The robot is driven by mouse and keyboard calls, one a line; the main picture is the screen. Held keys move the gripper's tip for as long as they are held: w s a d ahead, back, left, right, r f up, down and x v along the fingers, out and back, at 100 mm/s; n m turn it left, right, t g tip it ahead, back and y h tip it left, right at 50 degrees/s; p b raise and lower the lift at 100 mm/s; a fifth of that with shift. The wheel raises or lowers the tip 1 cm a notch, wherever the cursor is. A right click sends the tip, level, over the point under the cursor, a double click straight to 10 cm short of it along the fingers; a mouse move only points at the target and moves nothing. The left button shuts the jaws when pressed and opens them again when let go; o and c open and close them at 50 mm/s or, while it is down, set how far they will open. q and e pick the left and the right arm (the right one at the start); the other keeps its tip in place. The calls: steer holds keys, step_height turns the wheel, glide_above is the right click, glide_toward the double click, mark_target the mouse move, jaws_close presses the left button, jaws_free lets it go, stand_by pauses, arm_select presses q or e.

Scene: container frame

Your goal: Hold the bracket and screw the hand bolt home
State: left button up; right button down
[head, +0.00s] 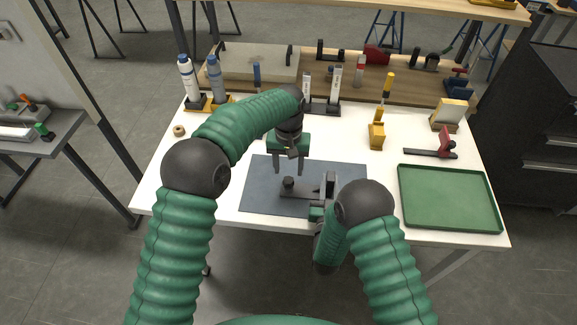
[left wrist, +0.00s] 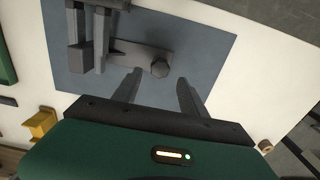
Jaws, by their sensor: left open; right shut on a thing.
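The dark bracket (head: 302,190) lies on the blue-grey mat (head: 262,203), with a flat plate and an upright part at its right end. The hand bolt (head: 288,183), with a dark faceted head, stands at the left end of the plate. It also shows in the left wrist view (left wrist: 160,68). My left gripper (head: 287,171) is open and points down above the bolt. In the left wrist view its fingertips are spread to either side of the bolt head, apart from it. My right gripper (head: 322,202) is shut on the bracket's upright part; its fingertips are partly hidden.
A green tray (head: 448,198) lies at the right of the white table. A small tan ring (head: 179,130) lies at the left. The table's left front is clear.

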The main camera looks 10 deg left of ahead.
mark_target(288, 179)
arm_select(q)
step_height(288, 179, down, 8)
steer(key=shift+f, duration=0.1)
stand_by(0.4)
jaws_close()
stand_by(0.3)
steer(key=shift+o, duration=0.9)
jaws_free()
